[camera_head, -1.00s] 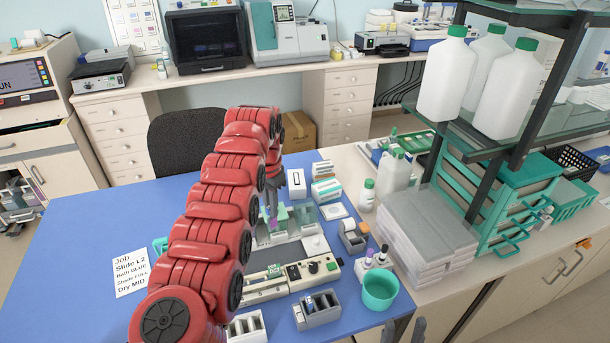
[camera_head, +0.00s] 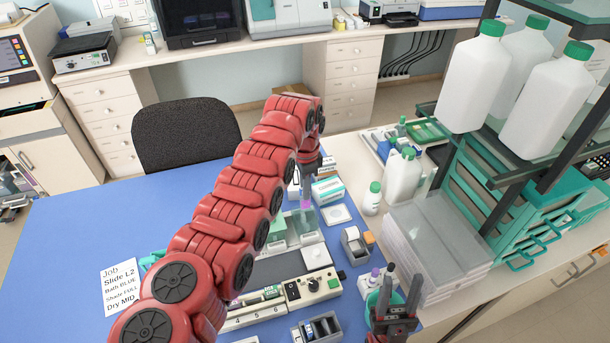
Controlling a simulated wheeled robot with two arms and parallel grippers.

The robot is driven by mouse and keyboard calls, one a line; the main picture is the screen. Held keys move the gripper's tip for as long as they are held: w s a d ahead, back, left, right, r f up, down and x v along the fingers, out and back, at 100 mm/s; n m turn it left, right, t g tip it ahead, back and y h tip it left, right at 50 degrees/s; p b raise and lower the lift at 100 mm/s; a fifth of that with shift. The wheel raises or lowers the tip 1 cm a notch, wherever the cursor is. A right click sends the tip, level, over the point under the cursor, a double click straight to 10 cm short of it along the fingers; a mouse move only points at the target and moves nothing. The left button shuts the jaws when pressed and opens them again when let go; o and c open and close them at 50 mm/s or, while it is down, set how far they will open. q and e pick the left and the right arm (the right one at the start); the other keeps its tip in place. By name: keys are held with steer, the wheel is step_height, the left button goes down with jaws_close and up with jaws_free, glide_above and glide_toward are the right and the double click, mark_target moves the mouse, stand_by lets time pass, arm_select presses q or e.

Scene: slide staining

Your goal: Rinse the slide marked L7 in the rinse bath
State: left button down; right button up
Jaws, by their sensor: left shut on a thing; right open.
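My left gripper (camera_head: 307,190) is at the end of the red arm, pointing down over the clear staining baths (camera_head: 303,222) on the blue mat. It is shut on a small slide with a purple part (camera_head: 305,204), which hangs at or just above a bath; I cannot tell whether it is inside. Its marking is unreadable. My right gripper (camera_head: 393,312) is open and empty at the lower right, in front of the teal cup (camera_head: 374,304). The arm hides part of the staining station.
A job card (camera_head: 122,287) on the mat's left reads Slide L2, Bath BLUE, Shade FULL, Dry MID. A control box (camera_head: 314,288) and a grey slide rack (camera_head: 317,328) stand near the front. Clear stacked trays (camera_head: 432,240) and white bottles (camera_head: 402,178) stand right.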

mark_target(305, 209)
arm_select(q)
steer(key=shift+w+f, duration=0.15)
steer(key=shift+w, duration=0.05)
steer(key=shift+s+f, duration=0.35)
steer(key=shift+s, duration=0.1)
steer(key=shift+f, duration=0.3)
step_height(305, 209, down, 2)
steer(key=shift+w+f+b, duration=0.1)
steer(key=shift+w+b, duration=0.05)
steer(key=shift+b, duration=0.5)
step_height(305, 209, down, 3)
steer(key=b, duration=0.2)
steer(key=shift+b, duration=0.3)
steer(key=shift+f+b, duration=0.8)
